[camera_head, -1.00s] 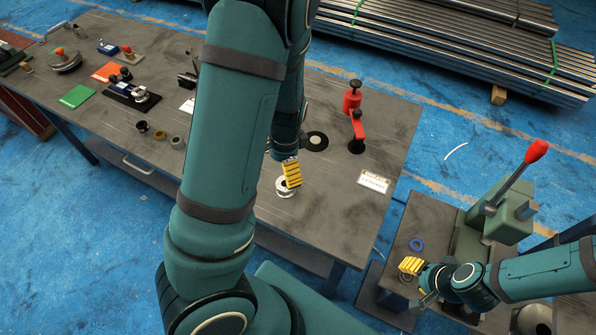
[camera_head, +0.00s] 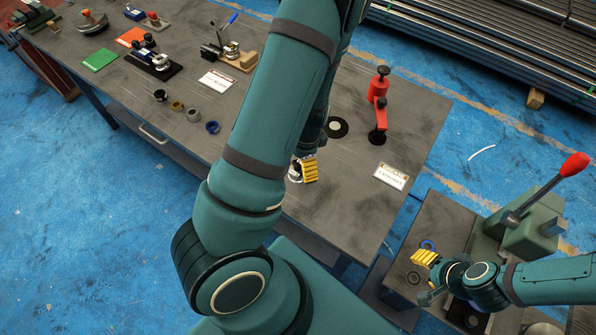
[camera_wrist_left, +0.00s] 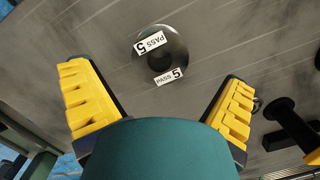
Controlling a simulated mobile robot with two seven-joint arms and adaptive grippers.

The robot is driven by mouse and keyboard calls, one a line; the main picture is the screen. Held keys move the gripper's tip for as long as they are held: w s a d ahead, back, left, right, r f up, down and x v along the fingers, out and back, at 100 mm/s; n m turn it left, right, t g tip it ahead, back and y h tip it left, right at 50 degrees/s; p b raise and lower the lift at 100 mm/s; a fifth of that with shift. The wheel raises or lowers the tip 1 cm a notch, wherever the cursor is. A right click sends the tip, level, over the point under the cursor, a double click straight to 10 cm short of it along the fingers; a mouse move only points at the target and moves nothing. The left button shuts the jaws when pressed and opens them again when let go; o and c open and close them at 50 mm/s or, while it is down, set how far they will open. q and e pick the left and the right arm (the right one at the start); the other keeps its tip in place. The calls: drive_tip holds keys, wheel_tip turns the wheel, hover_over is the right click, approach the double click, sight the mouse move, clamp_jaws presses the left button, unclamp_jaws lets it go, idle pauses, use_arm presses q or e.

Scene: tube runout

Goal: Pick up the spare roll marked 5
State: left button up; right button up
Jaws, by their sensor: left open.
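A green press (camera_head: 520,222) stands on the right bench.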

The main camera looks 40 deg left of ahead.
use_arm(q)
drive_tip(key=f, duration=0.3)
drive_tip(key=s+f, duration=0.1)
drive_tip(key=shift+a+f+b, duration=0.2)
drive_tip(key=shift+f+b, duration=0.15)
drive_tip(key=shift+b, duration=0.05)
drive_tip(key=c, duration=1.4)
